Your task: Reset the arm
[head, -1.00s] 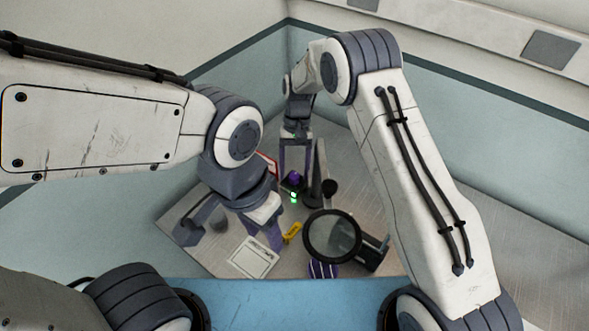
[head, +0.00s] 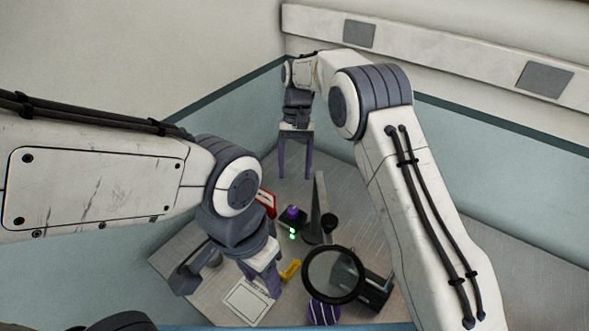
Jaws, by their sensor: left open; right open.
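My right gripper (head: 295,172) is at the upper middle of the head view, its two purple fingers parallel and spread apart. It is empty and appears above the back corner of the table. My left gripper (head: 262,280) is lower and left of centre, open, over the table beside a white card (head: 248,303) and a small yellow piece (head: 290,270). Nothing shows between its fingers. Its wrist hides part of the table.
A round magnifier (head: 333,275) on a stand is right of my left gripper, above a purple striped object (head: 323,312). A purple-topped module (head: 292,213), a red item (head: 266,203) and a dark upright stand (head: 319,210) are behind. Walls close off the back corner.

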